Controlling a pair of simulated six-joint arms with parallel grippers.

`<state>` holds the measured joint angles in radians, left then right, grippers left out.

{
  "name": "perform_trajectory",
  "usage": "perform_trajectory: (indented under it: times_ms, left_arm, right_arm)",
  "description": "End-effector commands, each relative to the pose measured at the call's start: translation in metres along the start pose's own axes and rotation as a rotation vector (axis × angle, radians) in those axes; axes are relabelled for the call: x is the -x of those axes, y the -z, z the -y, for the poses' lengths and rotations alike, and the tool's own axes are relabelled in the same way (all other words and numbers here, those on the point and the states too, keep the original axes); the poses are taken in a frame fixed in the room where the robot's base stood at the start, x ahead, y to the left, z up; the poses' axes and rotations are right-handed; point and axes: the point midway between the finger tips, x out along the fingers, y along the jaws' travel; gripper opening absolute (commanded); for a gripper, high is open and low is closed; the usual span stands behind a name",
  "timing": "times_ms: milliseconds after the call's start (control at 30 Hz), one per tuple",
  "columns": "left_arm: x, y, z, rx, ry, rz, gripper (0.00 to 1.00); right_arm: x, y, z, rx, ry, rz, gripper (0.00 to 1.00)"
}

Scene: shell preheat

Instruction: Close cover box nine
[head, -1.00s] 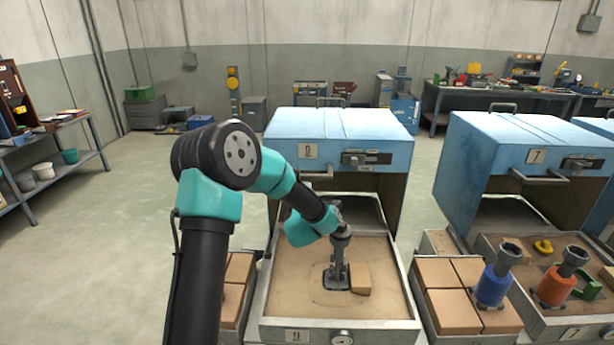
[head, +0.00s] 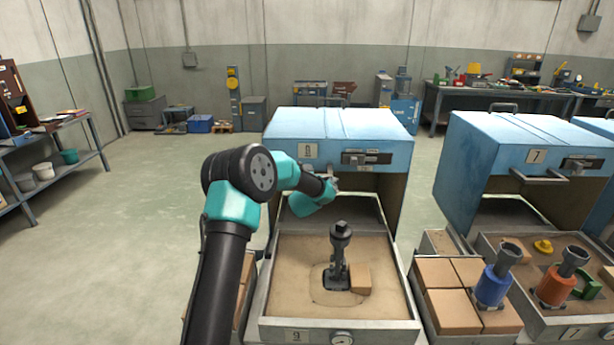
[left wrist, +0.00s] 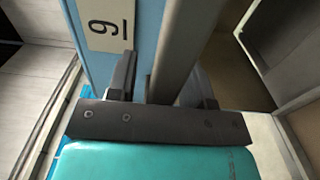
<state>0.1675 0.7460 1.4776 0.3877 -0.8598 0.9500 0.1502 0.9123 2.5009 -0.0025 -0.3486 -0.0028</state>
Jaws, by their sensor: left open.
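Box nine has a blue cover (head: 340,124), raised over an open front, with a number plate reading 9 (head: 307,151); the plate also shows in the left wrist view (left wrist: 106,25). Its sand tray (head: 285,270) lies pulled out in front. A dark metal piece (head: 339,262) stands upright in the sand beside a tan block (head: 361,279). My left gripper (head: 331,186) is at the cover's lower front edge. In the left wrist view its open fingers (left wrist: 160,88) lie either side of a grey handle bar (left wrist: 183,48). Whether they touch it I cannot tell. My right gripper is not seen.
Tan blocks (head: 450,300) lie between the boxes. A shelf (head: 50,150) stands far left. The floor on the left is clear.

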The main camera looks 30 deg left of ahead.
Motion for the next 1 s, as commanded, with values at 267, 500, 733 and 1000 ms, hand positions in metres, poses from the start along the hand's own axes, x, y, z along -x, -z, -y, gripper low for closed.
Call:
perform_trajectory:
  times_ms: [267, 500, 733, 1000]
  left_arm:
    - [-0.0009, -0.0001, 0.0004, 0.000, 0.001, 0.000, 0.47]
    - [-0.0008, -0.0002, 0.0002, 0.000, 0.000, 0.000, 0.25]
    - [-0.0007, -0.0002, 0.0002, 0.000, 0.000, 0.000, 0.03]
    - [-0.0007, -0.0002, 0.0003, 0.000, 0.000, 0.000, 0.00]
  right_arm:
    - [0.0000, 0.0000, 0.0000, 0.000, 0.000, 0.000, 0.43]
    - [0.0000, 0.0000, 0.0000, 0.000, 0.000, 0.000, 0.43]
    - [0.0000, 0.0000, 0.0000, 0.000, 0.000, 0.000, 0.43]
    - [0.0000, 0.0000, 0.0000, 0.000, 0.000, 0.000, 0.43]
